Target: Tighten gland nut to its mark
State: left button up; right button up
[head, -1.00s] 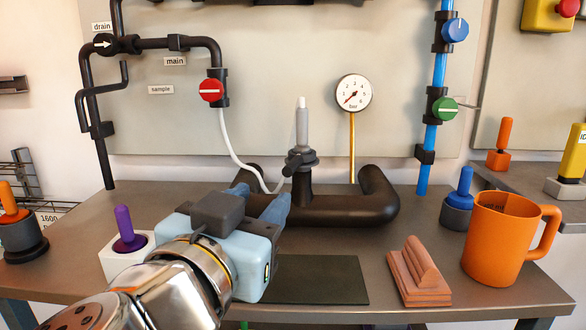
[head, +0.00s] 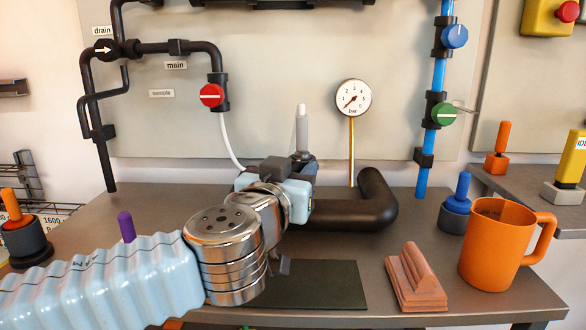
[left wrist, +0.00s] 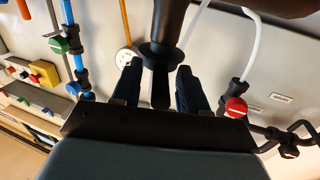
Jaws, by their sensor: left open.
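The black gland fitting (left wrist: 160,88), with a flange and a short arm or handle on it, shows between my left fingers in the left wrist view. In the head view its grey upper stem (head: 302,130) stands upright on the black pipework (head: 350,215). My left gripper (head: 302,168) is right at the fitting, its fingers mostly hidden there by its own body. In the left wrist view my left gripper (left wrist: 158,70) is open, one finger on each side of the fitting, with a gap to each. I cannot make out a mark. My right gripper is not in view.
A pressure gauge (head: 353,98) on a yellow pipe stands behind the fitting. A white hose (head: 228,140) runs down from the red valve (head: 211,95). A dark mat (head: 320,285), a terracotta block (head: 415,278) and an orange mug (head: 500,245) are on the bench at the front right.

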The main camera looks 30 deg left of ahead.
pick_arm(q)
grip_shut()
dwell(0.3)
jog(key=h+b, duration=0.1)
jog(key=m+h+b, duration=0.1)
jog(key=shift+a+f+b, duration=0.35)
jog(key=shift+a+b, duration=0.05)
jog(key=m+h, duration=0.1)
jog(key=m+h+p, duration=0.1)
jog(key=h, duration=0.1)
jog(key=a+m+h, duration=0.1)
jog(key=shift+r+p, duration=0.3)
jog(key=shift+p, duration=0.1)
grip_release()
